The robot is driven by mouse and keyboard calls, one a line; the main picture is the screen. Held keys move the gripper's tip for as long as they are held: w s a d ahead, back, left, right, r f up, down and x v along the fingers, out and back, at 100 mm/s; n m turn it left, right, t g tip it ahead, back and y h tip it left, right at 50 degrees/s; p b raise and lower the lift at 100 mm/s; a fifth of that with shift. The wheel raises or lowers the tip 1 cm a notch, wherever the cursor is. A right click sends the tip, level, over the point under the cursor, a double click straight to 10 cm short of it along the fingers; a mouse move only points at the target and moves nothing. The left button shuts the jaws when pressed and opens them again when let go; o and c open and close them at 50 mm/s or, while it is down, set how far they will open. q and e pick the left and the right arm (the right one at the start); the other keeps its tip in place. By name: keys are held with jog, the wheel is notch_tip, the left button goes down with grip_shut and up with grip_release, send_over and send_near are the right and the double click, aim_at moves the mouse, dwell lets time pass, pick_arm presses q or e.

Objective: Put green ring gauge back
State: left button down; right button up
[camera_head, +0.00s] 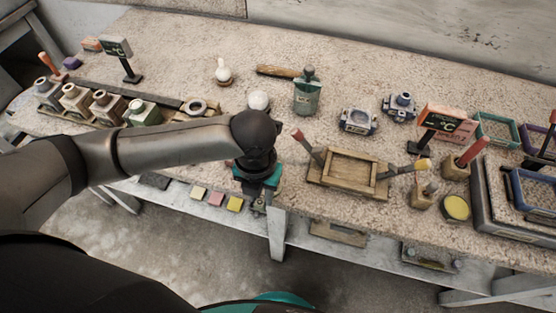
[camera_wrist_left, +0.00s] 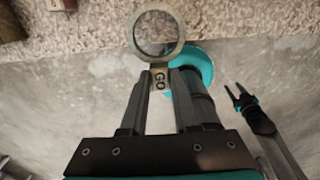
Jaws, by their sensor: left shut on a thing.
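The green ring gauge (camera_wrist_left: 159,35) shows in the left wrist view as a dull olive-grey ring with a tab marked "GO". My left gripper (camera_wrist_left: 159,80) is shut on that tab, and the ring sticks out past the fingertips. In the head view my left gripper (camera_head: 259,205) is low at the table's front edge; the ring cannot be made out there. My right gripper (camera_wrist_left: 243,97) shows in the left wrist view with its fingers apart and nothing between them. A pale ring (camera_head: 196,107) lies on a wooden piece at the left of the table.
A row of bottle-like blocks (camera_head: 75,98) stands at the left. A white sphere (camera_head: 258,100) and a green bottle (camera_head: 307,95) are behind my arm. A wooden tray (camera_head: 350,172) with tools is right of my gripper. Coloured blocks (camera_head: 216,199) lie on the lower shelf.

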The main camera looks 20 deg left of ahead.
pick_arm(q)
jog(key=w, duration=0.7)
jog(key=w+b, duration=0.1)
jog(key=w, duration=0.3)
jog(key=shift+w+d, duration=0.15)
jog(key=shift+d, duration=0.15)
jog(key=shift+w, duration=0.1)
jog(key=shift+f+b, duration=0.4)
jog(key=shift+f, duration=1.35)
jog(key=shift+f, duration=0.15)
jog(key=c, duration=0.7)
grip_release()
jog(key=shift+o, duration=0.2)
notch_tip(320, 180, up, 12)
jog(key=p, duration=0.2)
jog(key=shift+r, duration=0.2)
